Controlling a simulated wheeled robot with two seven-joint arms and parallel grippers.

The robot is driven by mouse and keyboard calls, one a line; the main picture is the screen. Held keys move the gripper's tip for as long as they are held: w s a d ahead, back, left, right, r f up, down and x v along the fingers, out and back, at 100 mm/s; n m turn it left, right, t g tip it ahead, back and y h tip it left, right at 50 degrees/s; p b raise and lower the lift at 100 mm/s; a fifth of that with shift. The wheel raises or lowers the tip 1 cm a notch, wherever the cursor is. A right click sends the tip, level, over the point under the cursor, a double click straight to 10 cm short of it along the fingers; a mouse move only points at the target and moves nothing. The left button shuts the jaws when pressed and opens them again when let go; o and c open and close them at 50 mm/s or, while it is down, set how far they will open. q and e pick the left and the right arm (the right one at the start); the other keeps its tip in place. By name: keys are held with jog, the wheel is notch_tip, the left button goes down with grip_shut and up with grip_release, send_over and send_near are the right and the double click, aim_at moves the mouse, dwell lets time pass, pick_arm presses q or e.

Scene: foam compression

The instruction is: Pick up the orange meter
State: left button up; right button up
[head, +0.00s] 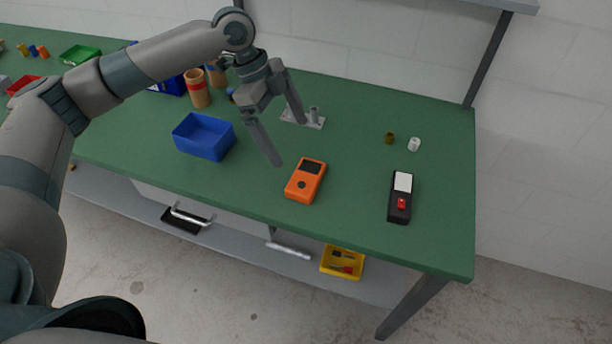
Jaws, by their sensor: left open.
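The orange meter (305,184) lies on the green bench top near its front edge, right of the middle of the head view. It has a dark screen at its far end and a dark round dial. My left gripper (290,143) is open and empty, its two fingers spread and pointing down toward the bench. It is above and just to the left of the meter, apart from it. No part of the meter is hidden. My right gripper does not show.
A blue bin (204,136) stands left of the meter. A black device with a red switch (400,197) lies to the right. A grey plate with a post (303,118) and two small cylinders, brown (389,138) and white (414,144), are behind. Bare bench surrounds the meter.

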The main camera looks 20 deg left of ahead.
pick_arm(q)
jog(key=p, duration=0.2)
send_over(304, 176)
jog(key=a, duration=0.2)
jog(key=f, duration=0.6)
jog(key=shift+w+d+f, duration=0.1)
jog(key=shift+w+d, duration=0.1)
jog(key=shift+d+f, duration=0.15)
jog(key=shift+f, duration=0.25)
jog(key=shift+f+p, duration=0.5)
jog(key=shift+p, duration=0.2)
jog(key=p+x, duration=0.1)
jog(key=x, duration=0.2)
jog(key=shift+s+a+p, duration=0.1)
jog(key=shift+a+p, duration=0.15)
jog(key=shift+p, duration=0.1)
jog(key=shift+d+f, duration=0.2)
jog(key=shift+f, duration=0.45)
jog(key=c, duration=0.9)
